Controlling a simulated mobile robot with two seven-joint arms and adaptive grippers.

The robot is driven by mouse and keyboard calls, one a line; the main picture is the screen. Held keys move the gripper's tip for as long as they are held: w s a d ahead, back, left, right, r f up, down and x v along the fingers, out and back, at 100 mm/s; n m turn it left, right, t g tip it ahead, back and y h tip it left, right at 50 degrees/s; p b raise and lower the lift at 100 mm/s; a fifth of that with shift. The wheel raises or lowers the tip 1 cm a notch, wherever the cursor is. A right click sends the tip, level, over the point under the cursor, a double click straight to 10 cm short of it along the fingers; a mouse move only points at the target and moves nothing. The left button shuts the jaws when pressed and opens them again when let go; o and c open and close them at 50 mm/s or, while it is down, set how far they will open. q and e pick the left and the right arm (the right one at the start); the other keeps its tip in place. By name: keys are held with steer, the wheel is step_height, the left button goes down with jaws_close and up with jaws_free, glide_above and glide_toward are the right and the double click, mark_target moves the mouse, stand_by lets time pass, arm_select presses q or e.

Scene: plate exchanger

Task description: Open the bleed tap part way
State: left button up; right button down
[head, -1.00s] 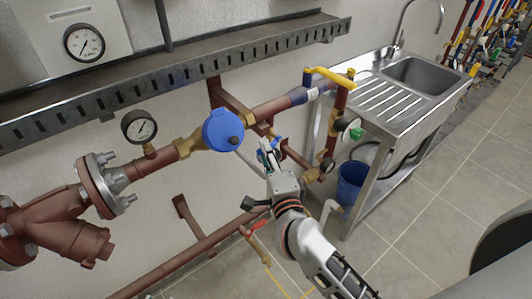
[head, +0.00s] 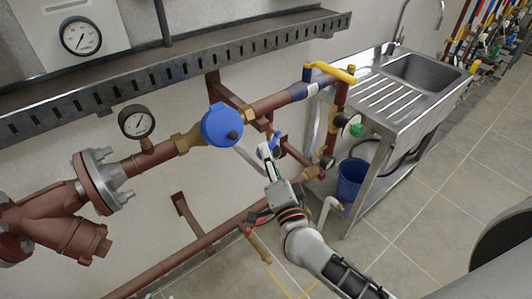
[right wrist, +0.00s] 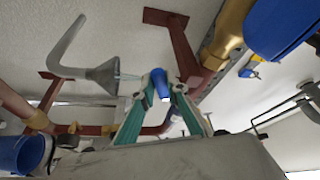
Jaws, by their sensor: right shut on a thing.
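A small tap with a blue handle shows at the tips of my right gripper (head: 266,154) in the head view, below and right of the round blue meter cap (head: 222,125). In the right wrist view the blue handle (right wrist: 160,84) stands between the two green-edged fingertips, which are shut on it. The fingers hide part of the tap, so its exact turn cannot be told. A grey funnel (right wrist: 102,73) with a bent pipe is beside the handle in the right wrist view. My left gripper is not in view.
A yellow-handled valve (head: 331,72) is at the upper right of the pipework. A pressure gauge (head: 137,122) stands left of the blue cap. A red-handled tap (head: 258,217) is near my right wrist. A blue bucket (head: 352,181) stands under the sink (head: 425,80). Floor is free at right.

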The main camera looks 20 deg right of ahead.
steer(key=shift+w+d+f+n+t+y+b, duration=0.3)
steer(key=shift+d+f+n+y, duration=0.45)
steer(key=shift+n, duration=1.2)
steer(key=shift+w+d+f+n+t+y+b, duration=0.1)
steer(key=shift+d+f+n+t+y+b, duration=0.3)
steer(key=shift+n+y, duration=1.05)
steer(key=shift+w+d+f+n+t+y+b, duration=0.25)
steer(key=shift+d+f+n, duration=0.35)
steer(key=shift+n, duration=1.9)
steer(key=c, duration=2.2)
jaws_free()
steer(key=shift+c, duration=0.2)
steer(key=v, duration=1.2)
steer(key=shift+a, duration=0.1)
